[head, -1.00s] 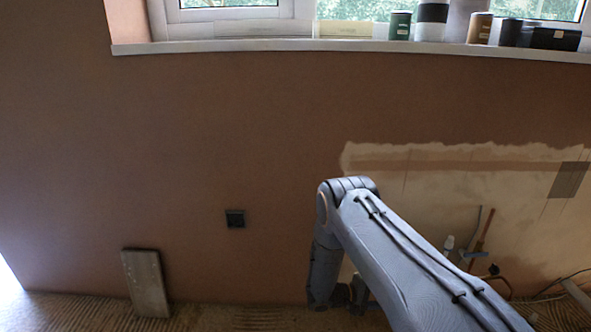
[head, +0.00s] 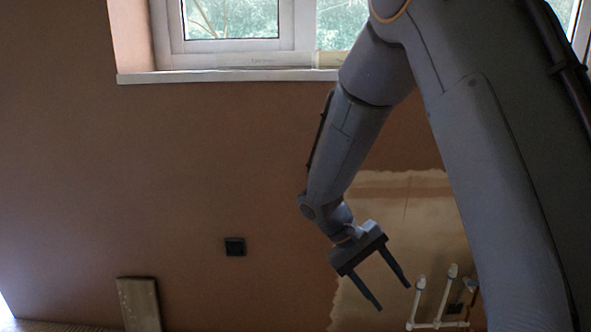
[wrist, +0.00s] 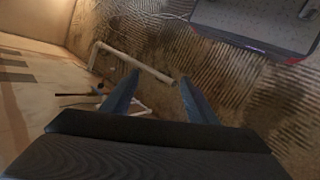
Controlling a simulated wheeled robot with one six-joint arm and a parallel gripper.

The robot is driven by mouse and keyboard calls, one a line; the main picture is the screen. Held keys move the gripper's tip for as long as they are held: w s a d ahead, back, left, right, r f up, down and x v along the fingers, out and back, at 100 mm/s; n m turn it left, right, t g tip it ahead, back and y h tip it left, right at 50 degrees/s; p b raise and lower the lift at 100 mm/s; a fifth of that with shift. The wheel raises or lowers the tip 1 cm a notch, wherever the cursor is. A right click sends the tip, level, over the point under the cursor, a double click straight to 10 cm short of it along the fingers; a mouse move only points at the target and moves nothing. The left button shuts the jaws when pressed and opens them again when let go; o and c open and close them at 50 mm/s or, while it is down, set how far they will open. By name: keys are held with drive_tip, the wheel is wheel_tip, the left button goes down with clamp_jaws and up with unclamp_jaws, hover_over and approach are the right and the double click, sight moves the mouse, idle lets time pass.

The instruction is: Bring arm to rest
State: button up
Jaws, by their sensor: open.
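My gripper (head: 394,297) hangs down at the end of my bent arm in the head view, in front of the wall and its bare pale patch. Its two dark fingers are spread apart with nothing between them. In the wrist view my gripper (wrist: 158,78) also shows open and empty, its fingers pointing toward the ridged floor. My arm rises across the right side of the head view and hides part of the window and sill.
A white pipe (head: 416,303) stands low by the wall, right of my gripper; the pipe (wrist: 135,62) shows beyond the fingers in the wrist view. A board (head: 139,304) leans at the lower left. A black wall box (head: 235,247) and the windowsill (head: 215,77) are clear of my arm.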

drive_tip(key=s+a+r+t+y, duration=0.1)
drive_tip(key=s+a+r+y, duration=0.35)
drive_tip(key=s, duration=0.45)
drive_tip(key=s+a+r+t+y, duration=0.2)
drive_tip(key=s+a+r+y, duration=0.3)
drive_tip(key=s, duration=0.4)
drive_tip(key=d+r+m+h+p, duration=0.2)
drive_tip(key=d+r+p, duration=0.6)
drive_tip(key=p, duration=1.2)
wheel_tip(320, 180, up, 5)
drive_tip(key=shift+s+d+f, duration=0.1)
drive_tip(key=shift+s+d, duration=0.15)
drive_tip(key=shift+d, duration=0.05)
drive_tip(key=shift+c, duration=0.4)
